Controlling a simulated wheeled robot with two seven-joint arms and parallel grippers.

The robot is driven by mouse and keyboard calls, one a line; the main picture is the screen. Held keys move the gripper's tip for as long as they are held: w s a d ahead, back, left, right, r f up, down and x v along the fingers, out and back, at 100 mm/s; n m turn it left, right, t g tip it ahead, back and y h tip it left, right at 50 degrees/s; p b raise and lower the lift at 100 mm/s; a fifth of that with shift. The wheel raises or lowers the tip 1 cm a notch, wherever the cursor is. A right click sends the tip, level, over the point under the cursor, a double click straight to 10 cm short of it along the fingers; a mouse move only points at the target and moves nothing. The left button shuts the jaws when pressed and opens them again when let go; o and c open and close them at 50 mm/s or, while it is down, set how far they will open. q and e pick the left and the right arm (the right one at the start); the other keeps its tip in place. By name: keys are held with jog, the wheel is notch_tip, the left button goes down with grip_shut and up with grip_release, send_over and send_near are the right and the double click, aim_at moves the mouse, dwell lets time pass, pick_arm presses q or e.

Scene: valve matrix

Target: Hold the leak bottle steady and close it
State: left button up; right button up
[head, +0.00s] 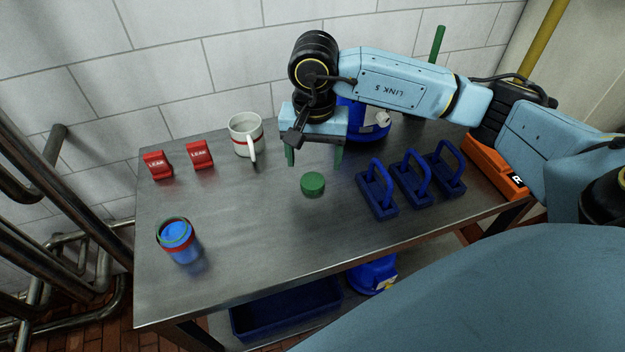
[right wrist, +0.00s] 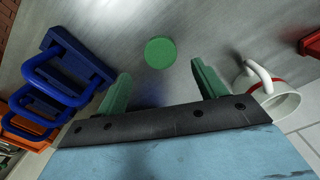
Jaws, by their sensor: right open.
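The leak bottle, most likely the blue jar (head: 184,250) with red and green bands at its rim, stands near the table's left front; its top looks open. A round green cap (head: 313,184) lies flat on the table, right of and apart from the jar. My right gripper (head: 315,162) is open and empty, pointing down with its green fingers above and just behind the cap. In the right wrist view the cap (right wrist: 160,52) lies beyond the two spread fingertips (right wrist: 158,82), untouched. My left gripper is not in view.
Two red LEAK blocks (head: 199,155) and a white mug (head: 245,138) stand at the back left. Several blue handled blocks (head: 411,178) and an orange case (head: 492,168) are on the right. A blue container (head: 372,118) is partly hidden behind my gripper. The table's front middle is clear.

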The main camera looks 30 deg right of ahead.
aim_at(313, 180)
jog(key=f, duration=0.5)
jog(key=shift+s+a, duration=0.2)
jog(key=shift+a, duration=0.1)
jog(key=shift+c, duration=0.4)
jog(key=c, duration=1)
